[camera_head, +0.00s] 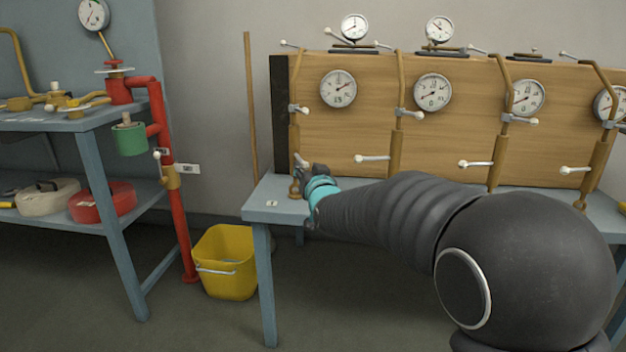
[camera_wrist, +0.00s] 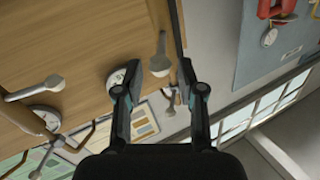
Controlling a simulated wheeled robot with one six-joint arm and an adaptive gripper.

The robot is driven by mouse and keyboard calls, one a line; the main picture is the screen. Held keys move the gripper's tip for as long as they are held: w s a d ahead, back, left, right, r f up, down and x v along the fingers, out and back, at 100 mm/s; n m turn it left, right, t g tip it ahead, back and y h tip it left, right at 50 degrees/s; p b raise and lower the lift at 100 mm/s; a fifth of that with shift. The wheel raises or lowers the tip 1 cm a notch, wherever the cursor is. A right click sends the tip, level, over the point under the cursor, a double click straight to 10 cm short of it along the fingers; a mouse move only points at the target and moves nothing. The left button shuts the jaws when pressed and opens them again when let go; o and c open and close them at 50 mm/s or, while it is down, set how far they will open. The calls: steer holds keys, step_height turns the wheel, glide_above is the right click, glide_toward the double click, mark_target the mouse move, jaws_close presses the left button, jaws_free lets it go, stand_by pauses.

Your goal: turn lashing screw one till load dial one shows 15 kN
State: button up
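The leftmost lashing screw (camera_head: 295,130), a brass-coloured rod with a white-knobbed lever (camera_head: 300,109), stands at the left end of the wooden panel. I take it as screw one; I see no readable number. The nearest round white dial (camera_head: 338,88) hangs on the panel to its right; its figures are too small to read. My gripper (camera_head: 304,168) is at the screw's lower end, partly covering it. In the wrist view my gripper (camera_wrist: 173,74) has its two fingers apart. Brass and a pale knob show between and beyond them; I cannot tell whether they touch.
Several similar screws, levers and dials (camera_head: 432,92) continue to the right along the wooden panel (camera_head: 470,135). The blue-grey bench (camera_head: 262,193) lies below. A yellow bucket (camera_head: 226,262) stands on the floor to the left, beside a red pipe (camera_head: 178,215).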

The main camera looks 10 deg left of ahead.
steer(key=v, duration=0.6)
steer(key=shift+s+d, duration=0.2)
steer(key=shift+s, duration=0.15)
step_height(320, 180, down, 9)
steer(key=s+g+h, duration=0.1)
steer(key=s+g, duration=0.1)
steer(key=g, duration=0.2)
steer(key=s+d+f+n+g+h, duration=0.1)
steer(key=s+d+f+g+h, duration=0.25)
steer(key=s+d+f, duration=0.45)
steer(key=s+d+r+m+g+h+p, duration=0.1)
steer(key=s+d+r, duration=0.3)
steer(key=s+d, duration=0.6)
steer(key=s+d+r+m+g+h+p, duration=0.2)
steer(key=s+d+r, duration=0.2)
steer(key=s+d, duration=0.7)
steer(key=s, duration=0.5)
steer(key=shift+d+r+m+p, duration=0.2)
steer(key=shift+r+m+p, duration=0.1)
steer(key=shift+r+m, duration=0.1)
